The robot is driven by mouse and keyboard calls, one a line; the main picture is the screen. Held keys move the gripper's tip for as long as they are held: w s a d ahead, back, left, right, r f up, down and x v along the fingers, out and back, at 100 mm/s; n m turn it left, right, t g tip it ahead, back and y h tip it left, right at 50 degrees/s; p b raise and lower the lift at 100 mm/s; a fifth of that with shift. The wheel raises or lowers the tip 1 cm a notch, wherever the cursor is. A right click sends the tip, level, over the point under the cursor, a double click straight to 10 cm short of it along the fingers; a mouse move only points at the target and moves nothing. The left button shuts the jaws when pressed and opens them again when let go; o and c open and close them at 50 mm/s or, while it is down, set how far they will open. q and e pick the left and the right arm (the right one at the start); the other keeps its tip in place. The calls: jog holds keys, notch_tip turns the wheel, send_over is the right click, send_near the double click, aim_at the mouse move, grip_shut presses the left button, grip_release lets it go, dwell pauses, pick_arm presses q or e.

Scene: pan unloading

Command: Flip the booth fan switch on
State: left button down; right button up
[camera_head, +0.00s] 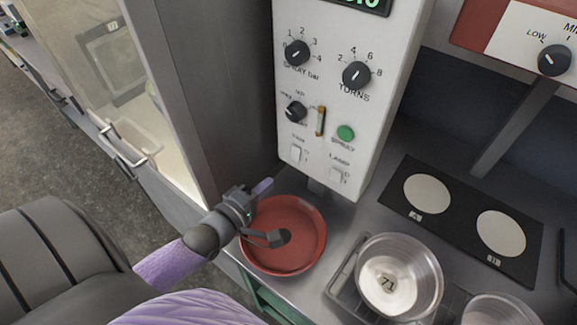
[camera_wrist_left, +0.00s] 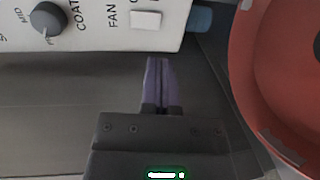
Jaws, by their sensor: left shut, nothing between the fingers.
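The fan switch (camera_head: 298,153) is a small white rocker low on the left of the white control panel (camera_head: 325,95). My left gripper (camera_head: 263,186) is below and left of the switch, beside the panel's lower edge. Its purple fingertips (camera_wrist_left: 160,64) are shut together and empty, pointing toward the switch with a visible gap. My right gripper is not in view.
A similar lamp switch (camera_head: 338,175) sits right of the fan switch. Knobs and a green button (camera_head: 345,132) are above. A red dish (camera_head: 305,222) lies under my left gripper. A clear container (camera_head: 428,267) and black two-pad plate (camera_head: 455,210) are at right.

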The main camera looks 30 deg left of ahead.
aim_at(296, 161)
pick_arm(q)
jog(key=w+f+b, duration=0.1)
jog(key=w, duration=0.7)
jog(key=shift+d, duration=0.3)
jog(key=shift+f, duration=0.1)
jog(key=shift+w+f+t+b, duration=0.1)
jog(key=shift+w+t+b, duration=0.2)
jog(key=shift+b, duration=0.5)
jog(key=shift+d, duration=0.1)
